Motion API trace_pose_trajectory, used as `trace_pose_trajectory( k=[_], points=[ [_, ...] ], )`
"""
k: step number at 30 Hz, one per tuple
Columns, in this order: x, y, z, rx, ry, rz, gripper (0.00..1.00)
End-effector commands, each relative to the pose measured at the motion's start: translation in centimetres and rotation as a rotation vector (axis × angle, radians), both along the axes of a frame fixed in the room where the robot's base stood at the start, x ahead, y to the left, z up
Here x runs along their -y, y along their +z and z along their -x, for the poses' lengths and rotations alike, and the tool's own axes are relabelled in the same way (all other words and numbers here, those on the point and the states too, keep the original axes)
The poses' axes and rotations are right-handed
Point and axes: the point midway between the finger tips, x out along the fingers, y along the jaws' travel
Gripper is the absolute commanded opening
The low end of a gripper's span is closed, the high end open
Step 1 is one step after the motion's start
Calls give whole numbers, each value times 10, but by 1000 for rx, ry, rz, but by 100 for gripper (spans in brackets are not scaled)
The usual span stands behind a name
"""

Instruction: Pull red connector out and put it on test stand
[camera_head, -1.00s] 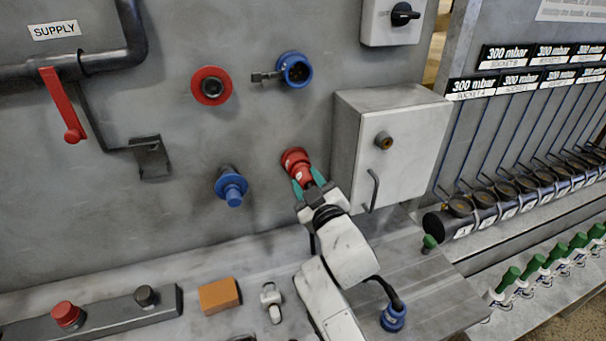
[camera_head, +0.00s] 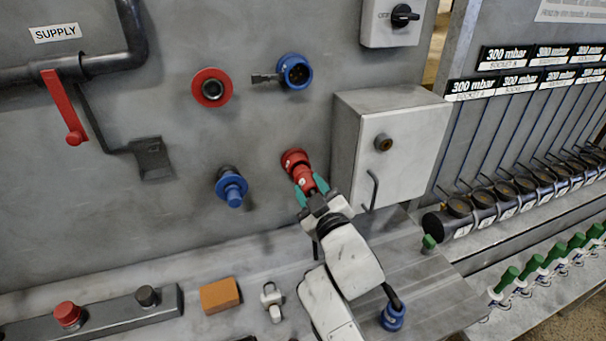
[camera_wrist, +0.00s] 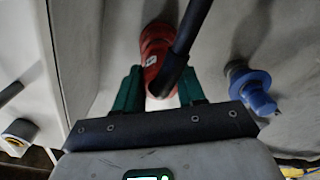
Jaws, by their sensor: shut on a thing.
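The red connector (camera_head: 303,178) shows just below a red socket (camera_head: 294,159) on the grey wall, left of the grey box. It is tilted, its outer end toward my arm. My gripper (camera_head: 311,190) is shut on it, one green finger on each side. In the wrist view, red parts (camera_wrist: 153,50) lie ahead of and between my fingers (camera_wrist: 160,88); a dark bar crosses in front and hides part of them. I cannot tell whether the connector's inner end is still inside the socket. I cannot make out which fixture is the test stand.
A red round fitting (camera_head: 211,87) and blue sockets (camera_head: 294,71) (camera_head: 231,187) are on the wall. The grey box (camera_head: 396,145) with a handle is close right of my gripper. An orange block (camera_head: 220,295) and a blue plug (camera_head: 393,317) are on the bench.

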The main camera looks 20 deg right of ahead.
Motion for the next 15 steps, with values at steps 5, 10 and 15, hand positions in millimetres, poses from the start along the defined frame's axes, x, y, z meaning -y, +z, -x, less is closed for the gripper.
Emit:
trace_pose_trajectory(
  k=[5, 10, 15],
  points=[
    [0, 2, 7, 2, 0, 0, 8],
    [0, 1, 13, 1, 0, 0, 8],
    [0, 1, 19, 2, 0, 1, 8]
  ],
)
